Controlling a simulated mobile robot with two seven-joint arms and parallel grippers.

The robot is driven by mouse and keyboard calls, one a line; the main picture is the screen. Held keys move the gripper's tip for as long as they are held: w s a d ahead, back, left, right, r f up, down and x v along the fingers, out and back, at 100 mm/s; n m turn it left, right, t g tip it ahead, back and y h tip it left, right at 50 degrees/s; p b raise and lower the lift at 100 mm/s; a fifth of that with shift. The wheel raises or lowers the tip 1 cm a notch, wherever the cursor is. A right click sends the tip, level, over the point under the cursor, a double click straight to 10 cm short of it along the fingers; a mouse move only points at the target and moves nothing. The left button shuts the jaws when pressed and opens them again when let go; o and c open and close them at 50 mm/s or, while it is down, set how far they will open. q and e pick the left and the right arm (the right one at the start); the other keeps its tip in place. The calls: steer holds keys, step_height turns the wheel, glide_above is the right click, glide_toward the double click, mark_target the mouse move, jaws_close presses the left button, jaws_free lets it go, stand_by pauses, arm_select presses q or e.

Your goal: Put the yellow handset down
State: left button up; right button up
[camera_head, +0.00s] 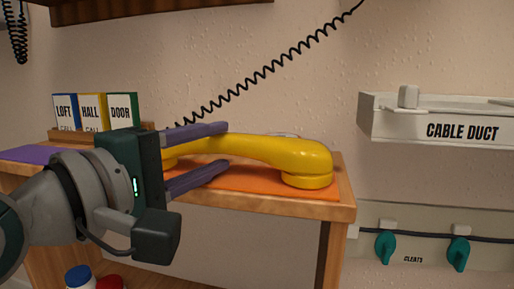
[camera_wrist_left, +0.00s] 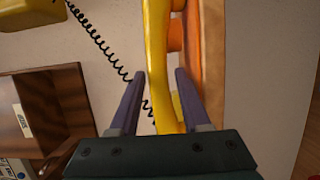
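The yellow handset (camera_head: 260,151) lies along an orange mat (camera_head: 250,183) on a wooden shelf (camera_head: 300,203). Its right-hand cup appears to rest on the mat. My left gripper (camera_head: 222,148) is at the handset's left part, with one purple finger above and one below it. In the left wrist view the handset (camera_wrist_left: 158,70) runs between the two fingers of the gripper (camera_wrist_left: 160,75). A gap shows beside the left finger, so the gripper is open around the handset. The handset's left end is partly hidden by my gripper. My right gripper is not in view.
Cards marked LOFT, HALL and DOOR (camera_head: 92,110) stand at the shelf's back left, near a purple mat (camera_head: 30,153). A black coiled cord (camera_head: 265,72) rises behind the handset. A cable duct (camera_head: 440,120) and teal cleats (camera_head: 385,248) are on the right wall.

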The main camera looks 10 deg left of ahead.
arm_select(q)
steer(key=shift+r, duration=0.2)
steer(key=p+v, duration=0.3)
steer(key=v, duration=0.9)
steer(key=s+d+f+m+g+y, duration=0.1)
steer(key=s+f+m+g, duration=0.25)
steer(key=f+m, duration=0.2)
steer(key=s+d+f+m+g+y, duration=0.1)
steer(key=s+f+m+g+y, duration=0.1)
steer(key=f+m+g, duration=0.4)
steer(key=s+a+f+m+g+y, duration=0.3)
steer(key=s+f, duration=0.3)
steer(key=s, duration=0.3)
steer(key=shift+m+g, duration=0.45)
steer(key=shift+m, duration=0.2)
